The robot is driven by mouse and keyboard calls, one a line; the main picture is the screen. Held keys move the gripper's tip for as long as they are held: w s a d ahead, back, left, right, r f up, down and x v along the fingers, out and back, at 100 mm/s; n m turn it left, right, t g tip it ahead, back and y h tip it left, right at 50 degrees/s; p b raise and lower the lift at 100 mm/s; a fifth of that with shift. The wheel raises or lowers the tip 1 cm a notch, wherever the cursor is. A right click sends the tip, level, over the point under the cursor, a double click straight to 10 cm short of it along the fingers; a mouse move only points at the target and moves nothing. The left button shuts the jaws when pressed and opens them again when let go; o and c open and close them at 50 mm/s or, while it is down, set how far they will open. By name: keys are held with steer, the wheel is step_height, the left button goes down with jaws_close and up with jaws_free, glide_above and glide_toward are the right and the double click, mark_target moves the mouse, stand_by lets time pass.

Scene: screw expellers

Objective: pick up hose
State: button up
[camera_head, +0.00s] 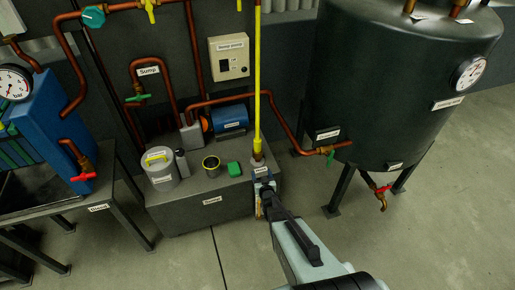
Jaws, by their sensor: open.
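No thing here is surely a hose. A long, straight yellow pole-like piece (257,85) stands upright at the right end of the sump; I cannot tell whether it is the hose. Its lower end meets a small pale labelled piece (259,170) at the sump's top edge. My gripper (264,186) is at the sump's front right corner, just below that piece. It is open, seen from behind and small. A brownish bit shows beside the fingers, too small to make out. Whether the fingers touch anything cannot be told.
The grey sump (200,212) carries a lidded can (160,175), a dark bottle (183,164), a dark yellow-rimmed cup (212,167), a green block (234,169) and a blue motor (231,120). A copper pipe (284,123) runs to the large dark tank (385,85). Floor (450,225) is clear at right.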

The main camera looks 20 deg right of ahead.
mark_target(259, 150)
steer(key=w+d+r+t, duration=0.1)
steer(key=w, duration=0.2)
steer(key=w+d+r, duration=0.1)
steer(key=w, duration=0.3)
steer(key=w+r+t, duration=0.1)
steer(key=w+r, duration=0.1)
steer(key=w, duration=0.2)
steer(key=shift+d+t+h, duration=0.3)
steer(key=shift+d, duration=0.1)
steer(key=shift+w+d+f, duration=0.1)
steer(key=shift+w, duration=2.5)
steer(key=shift+c, duration=0.2)
steer(key=c, duration=1.2)
